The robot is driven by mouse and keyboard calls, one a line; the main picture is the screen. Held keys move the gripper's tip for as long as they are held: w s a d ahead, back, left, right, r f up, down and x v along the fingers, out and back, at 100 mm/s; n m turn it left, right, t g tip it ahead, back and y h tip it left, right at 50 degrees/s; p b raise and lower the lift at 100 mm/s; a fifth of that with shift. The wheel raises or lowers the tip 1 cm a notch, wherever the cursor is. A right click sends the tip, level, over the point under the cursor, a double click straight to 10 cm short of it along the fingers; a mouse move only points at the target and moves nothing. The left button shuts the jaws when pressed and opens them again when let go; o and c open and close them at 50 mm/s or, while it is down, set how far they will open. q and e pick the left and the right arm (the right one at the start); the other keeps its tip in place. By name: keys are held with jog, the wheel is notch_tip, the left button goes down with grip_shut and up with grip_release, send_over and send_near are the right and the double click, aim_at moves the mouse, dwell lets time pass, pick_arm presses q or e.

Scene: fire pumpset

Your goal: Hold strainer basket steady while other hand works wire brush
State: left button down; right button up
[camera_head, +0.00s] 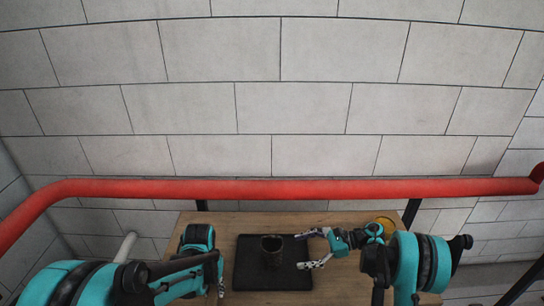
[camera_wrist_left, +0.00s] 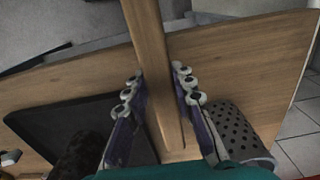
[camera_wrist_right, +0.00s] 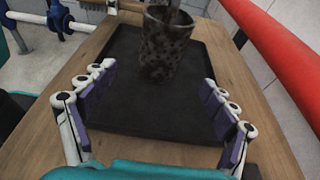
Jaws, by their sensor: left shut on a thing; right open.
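The strainer basket (camera_head: 272,250), a dark mottled perforated cup, stands upright on the black tray (camera_head: 245,280). The right wrist view shows the basket (camera_wrist_right: 165,50) ahead of my right gripper, with something dark at its mouth. My right gripper (camera_head: 302,250) is open and empty, just right of the basket and apart from it. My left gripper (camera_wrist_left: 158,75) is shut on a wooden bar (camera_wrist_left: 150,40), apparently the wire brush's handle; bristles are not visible. In the left wrist view the basket (camera_wrist_left: 80,155) is at lower left, partly cut off. The head view mostly hides the left fingers.
A grey perforated cylinder (camera_wrist_left: 232,130) shows close right of my left fingers. The wooden table (camera_head: 340,285) has bare room around the tray. A red pipe (camera_head: 290,188) crosses behind it, before a block wall (camera_head: 300,110). A yellow round item (camera_head: 385,222) lies at the table's back right.

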pick_arm(q)
jog(key=shift+r, duration=0.1)
pick_arm(e)
jog(key=x, duration=0.6)
jog(key=shift+r, duration=0.1)
pick_arm(q)
jog(key=shift+f+b, duration=0.55)
jog(key=shift+f, duration=0.1)
pick_arm(e)
jog(key=shift+x, duration=1.1)
pick_arm(q)
jog(key=shift+f, duration=0.2)
pick_arm(e)
jog(key=shift+a+f, duration=0.25)
jog(key=shift+a, duration=0.45)
jog(key=c, duration=1)
